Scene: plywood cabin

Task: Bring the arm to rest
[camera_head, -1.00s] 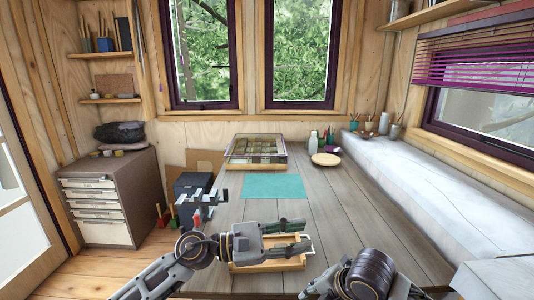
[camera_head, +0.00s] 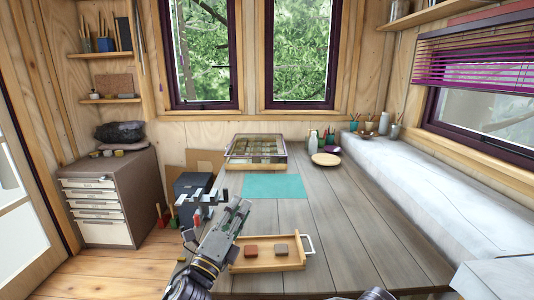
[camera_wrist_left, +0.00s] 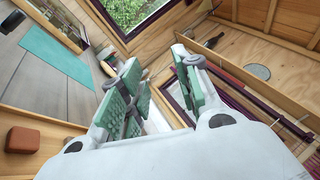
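My left arm comes up from the bottom of the head view, left of the small wooden tray. Its gripper (camera_head: 240,208) points away toward the teal mat (camera_head: 275,186) and appears above the table's left part. In the left wrist view the two green-padded fingers (camera_wrist_left: 158,66) stand apart with nothing between them, so it is open and empty. The right gripper is out of view; only a dark piece of my right arm shows at the bottom edge.
The wooden tray (camera_head: 265,268) with a white handle holds a reddish block (camera_head: 252,250) and a brown block (camera_head: 281,250). A grey vise (camera_head: 212,198) is close left of the gripper. A glass-topped case (camera_head: 256,150) stands at the back. The table's right half is clear.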

